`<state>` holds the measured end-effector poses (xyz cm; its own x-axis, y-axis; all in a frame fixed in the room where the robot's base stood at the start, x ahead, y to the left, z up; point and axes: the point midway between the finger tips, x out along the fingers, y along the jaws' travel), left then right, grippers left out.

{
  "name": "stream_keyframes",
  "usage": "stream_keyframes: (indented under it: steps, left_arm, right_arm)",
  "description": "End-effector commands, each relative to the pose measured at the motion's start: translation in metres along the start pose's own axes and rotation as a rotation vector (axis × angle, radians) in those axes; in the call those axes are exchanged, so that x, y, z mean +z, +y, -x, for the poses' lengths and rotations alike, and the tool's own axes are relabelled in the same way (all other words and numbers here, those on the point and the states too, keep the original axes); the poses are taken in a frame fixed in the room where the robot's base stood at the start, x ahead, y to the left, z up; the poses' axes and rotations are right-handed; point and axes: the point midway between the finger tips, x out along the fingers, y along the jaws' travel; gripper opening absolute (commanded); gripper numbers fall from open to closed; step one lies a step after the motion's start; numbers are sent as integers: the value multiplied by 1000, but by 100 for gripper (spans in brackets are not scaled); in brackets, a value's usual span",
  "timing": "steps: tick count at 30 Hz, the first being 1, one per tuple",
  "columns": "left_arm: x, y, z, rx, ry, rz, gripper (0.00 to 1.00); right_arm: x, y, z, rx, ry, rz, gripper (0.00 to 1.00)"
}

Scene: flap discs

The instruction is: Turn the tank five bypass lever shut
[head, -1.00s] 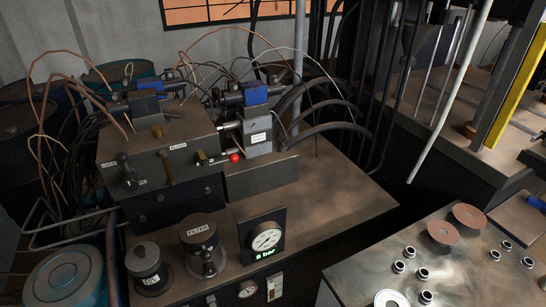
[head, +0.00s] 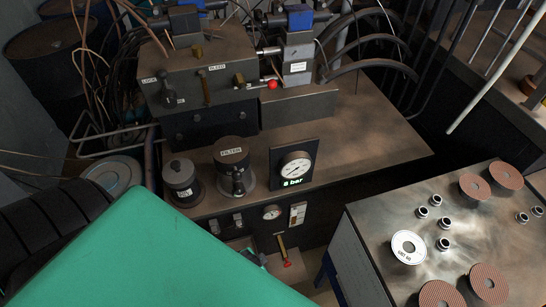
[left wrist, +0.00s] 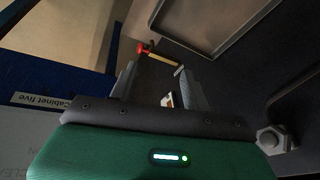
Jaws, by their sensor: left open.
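A brass lever with a red end (head: 282,248) sticks out low on the front of the cabinet, below the gauges. It also shows in the left wrist view (left wrist: 155,54), beyond the fingertips and apart from them. I cannot read a label that names it the tank five bypass lever. My left gripper (left wrist: 158,82) is open and empty, with a small pale part showing between its fingers. In the head view my green left arm covers the lower left and mostly hides the gripper. My right gripper is in neither view.
A pressure gauge (head: 295,168) stands on the cabinet top beside a filter housing (head: 232,170). A second, red-knobbed lever (head: 272,85) is on the valve block. A table (head: 375,225) with discs is at right.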

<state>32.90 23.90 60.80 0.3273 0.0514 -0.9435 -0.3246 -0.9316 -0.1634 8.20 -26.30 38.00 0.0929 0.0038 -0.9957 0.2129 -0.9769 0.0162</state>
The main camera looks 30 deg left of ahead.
Motion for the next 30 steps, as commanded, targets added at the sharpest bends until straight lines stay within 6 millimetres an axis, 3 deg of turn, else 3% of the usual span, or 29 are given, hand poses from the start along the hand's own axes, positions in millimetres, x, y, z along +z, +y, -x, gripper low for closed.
stream_keyframes:
  steps: [1,6,9,12,16,19,24,30]
  left_arm:
    - [-20,-11,21,-24,28,-16,48]
    - [-76,-50,102,-124,98,-83,48]
    - [-137,-106,157,-343,188,-273,48]
    - [-182,-153,208,-573,219,-457,48]
    - [-222,-199,268,-845,185,-654,48]
    - [-250,-223,295,-1025,121,-810,48]
    - [-288,-245,318,-1243,-7,-1040,48]
    - [-310,-253,330,-1350,-91,-1163,48]
  right_arm:
    - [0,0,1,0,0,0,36]
    - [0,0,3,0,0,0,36]
    - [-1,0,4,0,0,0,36]
    - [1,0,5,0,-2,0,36]
    - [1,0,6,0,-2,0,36]
    - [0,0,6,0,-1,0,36]
    - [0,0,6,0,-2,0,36]
    - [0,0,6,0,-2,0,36]
